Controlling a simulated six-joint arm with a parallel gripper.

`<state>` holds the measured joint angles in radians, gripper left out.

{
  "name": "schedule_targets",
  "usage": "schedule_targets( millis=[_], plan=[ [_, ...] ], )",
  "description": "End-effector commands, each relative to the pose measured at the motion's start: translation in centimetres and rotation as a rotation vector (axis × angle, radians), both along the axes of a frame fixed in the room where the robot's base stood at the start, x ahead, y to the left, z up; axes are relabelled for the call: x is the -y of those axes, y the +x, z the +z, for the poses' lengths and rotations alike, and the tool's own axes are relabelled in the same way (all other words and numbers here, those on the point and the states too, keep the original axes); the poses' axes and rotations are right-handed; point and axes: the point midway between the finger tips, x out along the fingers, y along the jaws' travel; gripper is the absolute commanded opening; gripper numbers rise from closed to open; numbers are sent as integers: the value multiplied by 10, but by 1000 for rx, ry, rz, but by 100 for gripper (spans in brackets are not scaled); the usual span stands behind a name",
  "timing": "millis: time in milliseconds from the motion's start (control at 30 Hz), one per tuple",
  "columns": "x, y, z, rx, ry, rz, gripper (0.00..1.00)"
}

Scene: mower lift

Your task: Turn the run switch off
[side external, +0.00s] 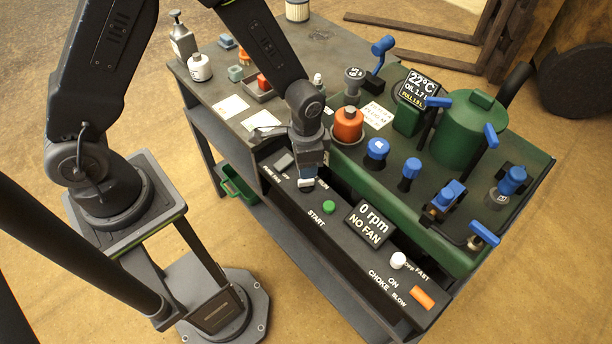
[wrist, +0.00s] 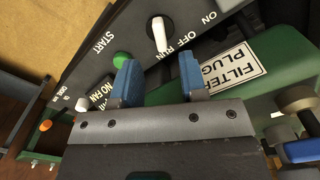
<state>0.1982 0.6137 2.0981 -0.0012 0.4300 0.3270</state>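The run switch (wrist: 158,34) is a white lever on the dark control panel (wrist: 105,65), beside the OFF and RUN lettering in the wrist view. I cannot tell for sure which way it is set. My gripper (wrist: 158,64) has its two blue fingers apart, with nothing between them. The lever shows just beyond the gap between the fingertips, and I see no contact. In the side view my gripper (side external: 307,181) points down over the panel by the OFF and RUN labels and mostly hides the switch there.
A green START button (side external: 328,207) is close to my gripper. A display (side external: 370,223) reads 0 rpm, NO FAN. A white choke knob (side external: 398,260) and orange switch (side external: 422,298) lie farther along. An orange-capped part (side external: 347,127) and blue-handled fittings (side external: 377,150) stand behind.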

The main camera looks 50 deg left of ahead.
Motion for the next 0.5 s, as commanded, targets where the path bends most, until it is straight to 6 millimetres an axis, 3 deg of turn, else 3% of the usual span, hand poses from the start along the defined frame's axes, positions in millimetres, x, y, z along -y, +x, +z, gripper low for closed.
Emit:
schedule_targets(
  millis=[200, 500],
  plan=[
    [0, 0, -38, -2, 0, 0, 39],
    [0, 0, -56, 1, -1, 1, 39]
  ],
)
